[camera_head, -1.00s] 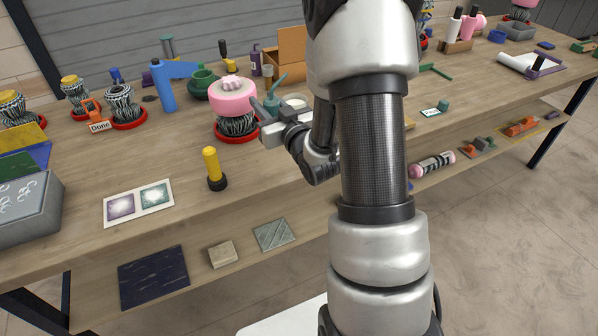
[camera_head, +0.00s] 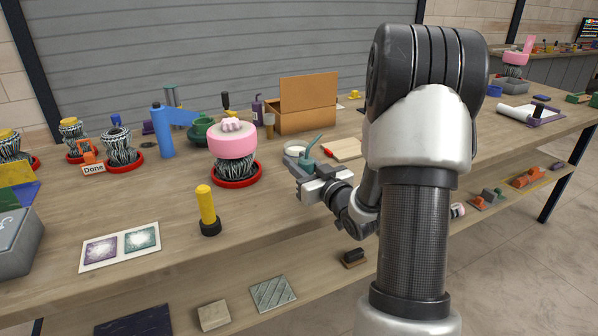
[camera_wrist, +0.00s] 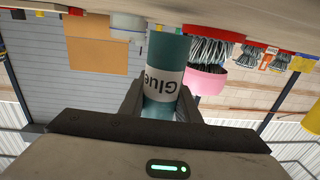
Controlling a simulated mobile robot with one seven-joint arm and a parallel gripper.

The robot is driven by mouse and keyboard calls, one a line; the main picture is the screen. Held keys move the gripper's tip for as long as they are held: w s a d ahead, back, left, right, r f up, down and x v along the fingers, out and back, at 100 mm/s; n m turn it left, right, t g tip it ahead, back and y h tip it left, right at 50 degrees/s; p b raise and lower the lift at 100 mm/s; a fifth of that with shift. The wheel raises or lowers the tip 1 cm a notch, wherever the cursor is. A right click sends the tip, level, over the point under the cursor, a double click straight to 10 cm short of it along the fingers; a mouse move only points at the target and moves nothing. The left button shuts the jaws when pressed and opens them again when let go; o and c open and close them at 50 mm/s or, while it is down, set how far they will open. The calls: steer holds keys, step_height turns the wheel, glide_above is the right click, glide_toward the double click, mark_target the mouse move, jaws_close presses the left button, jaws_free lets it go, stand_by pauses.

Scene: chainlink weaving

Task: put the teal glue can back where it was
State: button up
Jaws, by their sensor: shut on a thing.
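The teal glue can (camera_head: 306,161) with a thin curved spout is in my gripper (camera_head: 302,173), which is shut on it. In the head view the can is upright, to the right of the pink-topped woven pot (camera_head: 233,141), near the white round dish (camera_head: 295,150). I cannot tell how far it is above the table. In the wrist view the can (camera_wrist: 165,60) stands between the fingers (camera_wrist: 160,105), its white "Glue" label upside down in the picture. The fingers hide part of the can.
An open cardboard box (camera_head: 305,118) stands behind the gripper. A pale board (camera_head: 345,149) lies to its right, partly behind my arm. A yellow-and-black tool (camera_head: 207,207) stands at the front left. Bare tabletop lies in front of the pink-topped pot.

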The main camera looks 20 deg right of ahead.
steer(key=shift+f, duration=0.8)
steer(key=shift+f+b, duration=0.3)
steer(key=shift+b, duration=0.05)
steer(key=o, duration=1.1)
steer(key=shift+r, duration=0.1)
steer(key=shift+o, duration=0.2)
steer(key=shift+r+p, duration=0.3)
steer(key=shift+p, duration=0.1)
steer(key=s+d, duration=0.1)
steer(key=s, duration=1.1)
steer(key=shift+d+f, duration=0.15)
